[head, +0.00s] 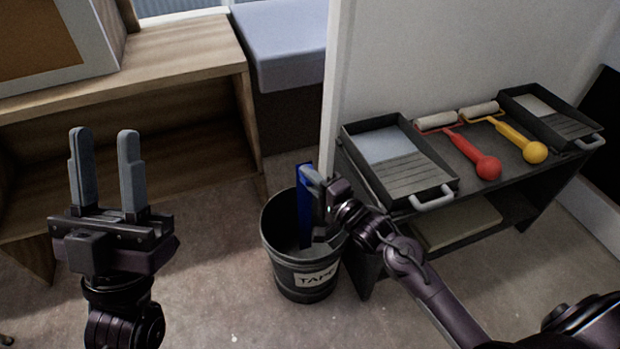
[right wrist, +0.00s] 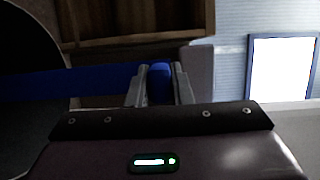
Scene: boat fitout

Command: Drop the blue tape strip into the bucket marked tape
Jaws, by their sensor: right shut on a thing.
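The blue tape strip (head: 304,208) hangs upright over the mouth of the dark bucket (head: 279,252), with its lower part inside the rim. The bucket stands on the floor and bears a label reading TAPE. My right gripper (head: 312,178) is above the bucket and shut on the strip near its upper end. In the right wrist view the strip (right wrist: 70,83) is pinched between the fingers of the right gripper (right wrist: 160,85) and runs off to the left. My left gripper (head: 104,165) is open and empty, left of the bucket.
A dark shelf unit (head: 400,209) stands close right of the bucket, holding two paint trays (head: 400,160), a red roller (head: 470,150) and a yellow roller (head: 517,137). A wooden bench (head: 190,55) is at the left back. Bare floor (head: 215,290) lies between left gripper and bucket.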

